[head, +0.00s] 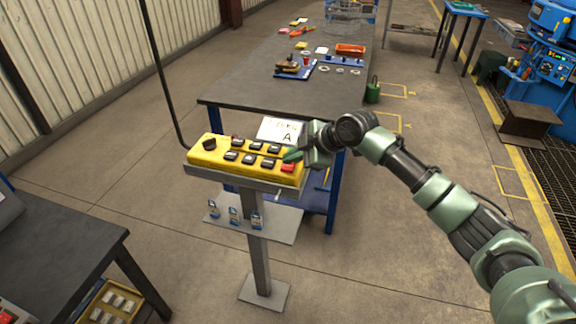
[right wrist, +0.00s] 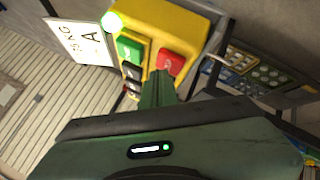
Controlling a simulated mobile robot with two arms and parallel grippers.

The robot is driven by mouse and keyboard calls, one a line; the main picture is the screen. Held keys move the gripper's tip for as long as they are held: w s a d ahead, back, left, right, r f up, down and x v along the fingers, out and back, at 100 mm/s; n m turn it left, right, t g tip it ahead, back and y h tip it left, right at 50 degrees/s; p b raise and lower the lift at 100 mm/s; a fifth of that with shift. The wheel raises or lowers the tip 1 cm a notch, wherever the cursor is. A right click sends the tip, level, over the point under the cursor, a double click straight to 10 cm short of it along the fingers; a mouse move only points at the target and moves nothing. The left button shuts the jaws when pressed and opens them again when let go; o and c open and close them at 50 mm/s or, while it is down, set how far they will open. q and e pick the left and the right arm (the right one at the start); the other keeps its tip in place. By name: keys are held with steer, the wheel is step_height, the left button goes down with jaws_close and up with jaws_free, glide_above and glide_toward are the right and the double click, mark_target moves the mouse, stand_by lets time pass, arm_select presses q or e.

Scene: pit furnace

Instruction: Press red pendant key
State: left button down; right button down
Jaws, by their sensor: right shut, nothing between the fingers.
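The yellow pendant (head: 213,158) lies on a grey stand, with several black keys on its face. The red key (head: 288,168) is at its right end, at the near corner. My right gripper (head: 292,156) is shut and empty, its tips just above the pendant's right end, close to the red key. In the right wrist view, the red key (right wrist: 170,60) is just beyond the shut fingertips (right wrist: 158,76), slightly to their right. A green key (right wrist: 130,48) is beside it. I cannot tell whether the tips touch the pendant. My left gripper is not in view.
A white sign with an A (head: 279,130) stands behind the pendant. A grey shelf (head: 285,228) with several small blue padlocks is on the stand's post (head: 257,250). A long dark workbench (head: 250,85) stands behind. A dark table (head: 60,250) is at left. A black cable (head: 160,70) hangs to the pendant.

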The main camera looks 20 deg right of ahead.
mark_target(291, 167)
steer(key=shift+f, duration=0.5)
steer(key=shift+r, duration=0.1)
stand_by(0.5)
steer(key=shift+r+p, duration=0.7)
steer(key=shift+r, duration=0.1)
step_height(291, 167, up, 5)
steer(key=p, duration=0.4)
steer(key=shift+r, duration=0.1)
